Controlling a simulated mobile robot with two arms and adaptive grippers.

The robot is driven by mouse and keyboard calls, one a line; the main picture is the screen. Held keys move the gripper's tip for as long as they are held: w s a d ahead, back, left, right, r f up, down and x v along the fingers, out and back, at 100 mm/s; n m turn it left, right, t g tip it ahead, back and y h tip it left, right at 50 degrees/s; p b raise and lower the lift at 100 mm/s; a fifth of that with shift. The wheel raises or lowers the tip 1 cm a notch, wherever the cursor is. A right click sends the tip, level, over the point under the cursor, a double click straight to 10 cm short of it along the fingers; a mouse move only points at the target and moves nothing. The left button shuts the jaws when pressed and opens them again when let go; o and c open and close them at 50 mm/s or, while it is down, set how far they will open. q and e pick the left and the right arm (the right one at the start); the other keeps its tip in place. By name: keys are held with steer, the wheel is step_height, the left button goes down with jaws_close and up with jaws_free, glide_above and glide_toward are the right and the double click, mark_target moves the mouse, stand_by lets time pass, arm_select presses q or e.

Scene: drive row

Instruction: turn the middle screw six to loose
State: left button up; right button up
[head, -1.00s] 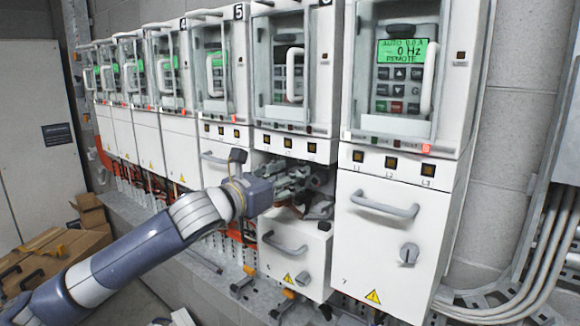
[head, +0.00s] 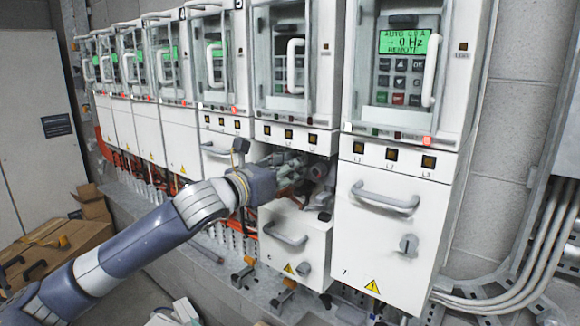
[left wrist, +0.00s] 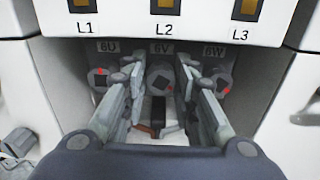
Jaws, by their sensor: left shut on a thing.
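In the left wrist view the middle screw (left wrist: 159,77), under the label 6V, is a grey round head with a red mark at its lower right. My left gripper (left wrist: 160,74) is shut on it, one finger on each side. The left screw (left wrist: 98,78) under 6U has its red mark at the top; the right screw (left wrist: 221,84) under 6W has its mark at the lower right. In the head view my left gripper (head: 290,170) reaches into the open bay of cabinet six, and its fingertips are hard to make out. My right gripper is not in view.
The white front cover (head: 297,239) of cabinet six hangs open below the bay. Cabinet seven's closed door (head: 378,230) stands close to the right. Orange-handled clamps (head: 285,290) lie below. Cardboard boxes (head: 60,245) stand at the left.

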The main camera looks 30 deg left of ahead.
arm_select(q)
steer(key=shift+f, duration=0.1)
steer(key=shift+f+n+p, duration=0.1)
steer(key=shift+n+p, duration=0.6)
steer(key=shift+n, duration=10.5)
steer(key=o, duration=1)
steer(key=shift+o, duration=0.2)
